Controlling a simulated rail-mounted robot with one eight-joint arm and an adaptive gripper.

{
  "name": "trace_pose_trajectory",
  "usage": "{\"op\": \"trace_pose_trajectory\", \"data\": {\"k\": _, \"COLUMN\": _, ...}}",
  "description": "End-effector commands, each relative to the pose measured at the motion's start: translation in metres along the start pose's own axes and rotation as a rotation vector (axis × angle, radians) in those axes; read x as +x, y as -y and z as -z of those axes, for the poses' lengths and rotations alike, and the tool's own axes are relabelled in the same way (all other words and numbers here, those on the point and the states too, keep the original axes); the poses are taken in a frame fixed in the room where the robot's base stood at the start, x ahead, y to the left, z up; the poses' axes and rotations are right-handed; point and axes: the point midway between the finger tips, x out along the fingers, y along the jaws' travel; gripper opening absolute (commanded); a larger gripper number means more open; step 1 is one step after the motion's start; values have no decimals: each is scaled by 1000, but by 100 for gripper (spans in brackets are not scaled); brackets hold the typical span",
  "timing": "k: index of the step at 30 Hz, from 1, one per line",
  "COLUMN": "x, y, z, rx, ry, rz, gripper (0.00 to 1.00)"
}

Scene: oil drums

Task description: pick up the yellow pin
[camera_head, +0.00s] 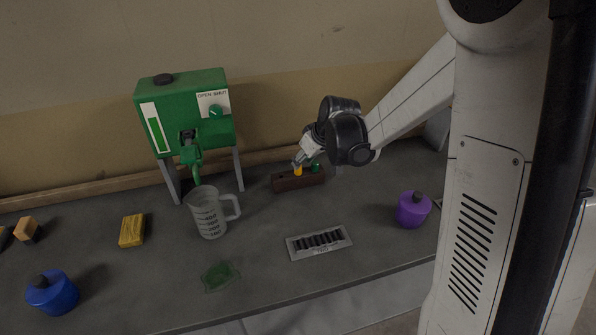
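The yellow pin (298,171) stands in a dark brown block (287,184) near the back of the table. My gripper (299,162) reaches down from the upper right, with its fingertips right at the top of the yellow pin. The fingertips are small and partly overlap the pin, so I cannot tell whether they are open or shut on it. A green pin (316,168) sits in the same block, just right of the yellow one.
A green tank (190,110) on legs stands left of the block, with a clear measuring jug (207,214) in front. A slotted metal plate (320,243), green pad (220,276), purple container (413,209), blue container (53,292) and yellow block (132,230) lie around the table.

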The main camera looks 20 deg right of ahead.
Motion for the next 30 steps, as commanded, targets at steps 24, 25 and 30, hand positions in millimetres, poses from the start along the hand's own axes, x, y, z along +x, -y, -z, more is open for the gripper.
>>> {"op": "trace_pose_trajectory", "data": {"k": 24, "x": 55, "y": -3, "z": 3, "rx": 0, "ry": 0, "rz": 0, "gripper": 29}}
{"op": "trace_pose_trajectory", "data": {"k": 25, "x": 55, "y": -3, "z": 3, "rx": 0, "ry": 0, "rz": 0, "gripper": 29}}
{"op": "trace_pose_trajectory", "data": {"k": 30, "x": 55, "y": -3, "z": 3, "rx": 0, "ry": 0, "rz": 0, "gripper": 23}}
